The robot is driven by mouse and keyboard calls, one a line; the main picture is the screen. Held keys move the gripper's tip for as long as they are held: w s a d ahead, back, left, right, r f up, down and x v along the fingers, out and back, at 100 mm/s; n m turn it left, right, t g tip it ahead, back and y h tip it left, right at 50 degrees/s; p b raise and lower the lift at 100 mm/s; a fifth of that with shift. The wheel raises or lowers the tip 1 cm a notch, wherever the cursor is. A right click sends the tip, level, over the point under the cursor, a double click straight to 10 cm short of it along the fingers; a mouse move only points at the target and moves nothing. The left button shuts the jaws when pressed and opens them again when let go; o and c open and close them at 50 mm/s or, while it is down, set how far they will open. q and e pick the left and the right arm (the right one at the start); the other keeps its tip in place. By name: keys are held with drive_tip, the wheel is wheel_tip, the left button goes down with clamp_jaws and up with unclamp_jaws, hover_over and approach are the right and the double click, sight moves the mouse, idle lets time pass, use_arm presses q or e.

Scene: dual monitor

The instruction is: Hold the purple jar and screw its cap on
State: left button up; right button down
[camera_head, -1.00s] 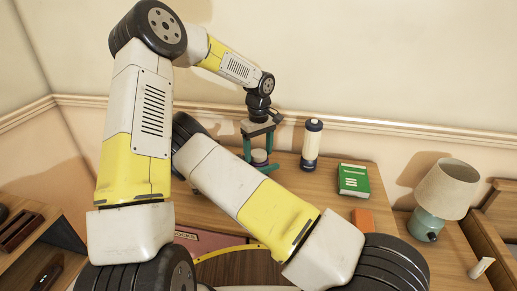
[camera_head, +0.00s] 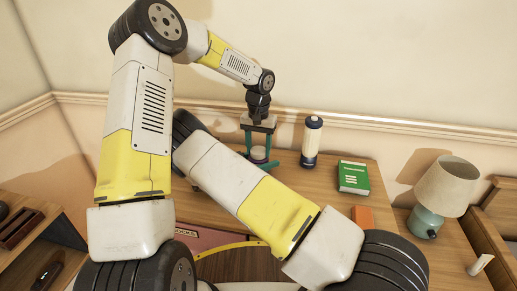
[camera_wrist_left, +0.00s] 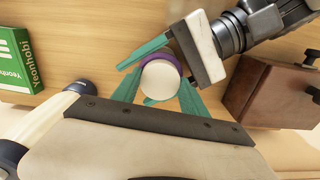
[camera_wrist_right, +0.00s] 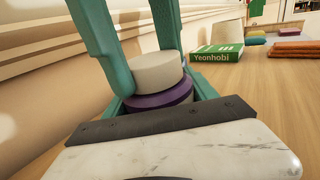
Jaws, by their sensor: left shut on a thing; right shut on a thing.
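The purple jar (camera_wrist_right: 158,101) stands upright on the desk, with its off-white cap (camera_wrist_right: 157,70) sitting on top. My left gripper (camera_head: 259,155) reaches down from above and is shut on the cap, one finger on each side. My right gripper (camera_wrist_left: 157,67) comes in low from the side and is shut around the jar below the cap. In the left wrist view the cap (camera_wrist_left: 160,80) shows from above as a round disc, with a purple rim of the jar around it. In the head view my right forearm partly hides the area beside the jar.
A white and dark-blue cylinder (camera_head: 312,140) stands right of the jar. A green book (camera_head: 353,177), an orange item (camera_head: 362,217) and a lamp (camera_head: 446,190) are further right. The wall is close behind. A brown box (camera_wrist_left: 272,92) shows in the left wrist view.

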use_arm(q)
drive_tip(key=m, duration=0.4)
drive_tip(key=shift+m, duration=0.4)
drive_tip(key=m, duration=0.5)
drive_tip(key=o, duration=1.5)
drive_tip(key=shift+o, duration=0.2)
drive_tip(key=shift+r, duration=2.25)
